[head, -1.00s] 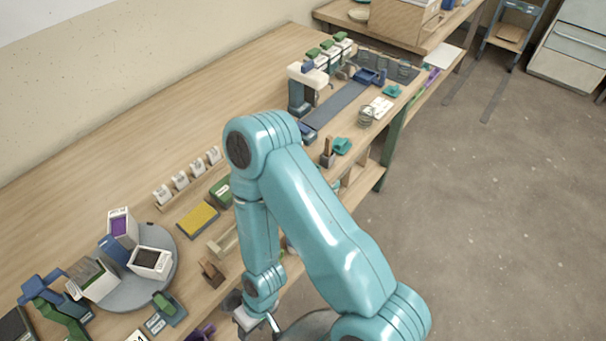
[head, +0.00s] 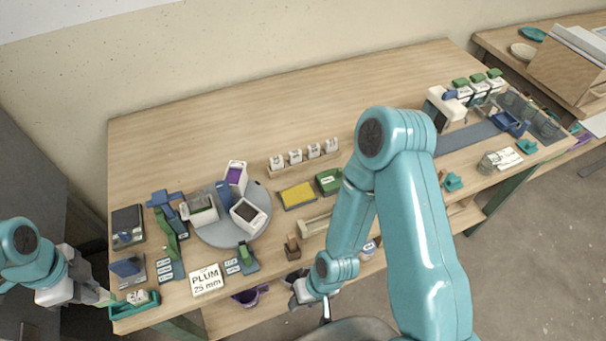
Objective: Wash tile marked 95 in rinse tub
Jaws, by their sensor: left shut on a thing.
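My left gripper (head: 98,296) is at the lower left, beside a small teal tray (head: 125,312) at the table's front edge. It is shut on a small pale thing at its fingertips, mostly hidden and too small to identify. Small white pieces sit in the teal tray. Several small white marked pieces (head: 296,157) stand in a wooden rack near the middle; their marks are too small to read, so I cannot tell which thing is tile 95. My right gripper (head: 318,302) points down by the front edge; its jaw state is unclear. I cannot tell which container is the rinse tub.
A grey turntable (head: 220,236) carries white open boxes. A yellow sponge-like block (head: 298,195), a green box (head: 329,181) and a sign reading PLUM 25 mm (head: 207,280) lie nearby. The back of the table (head: 250,115) is clear.

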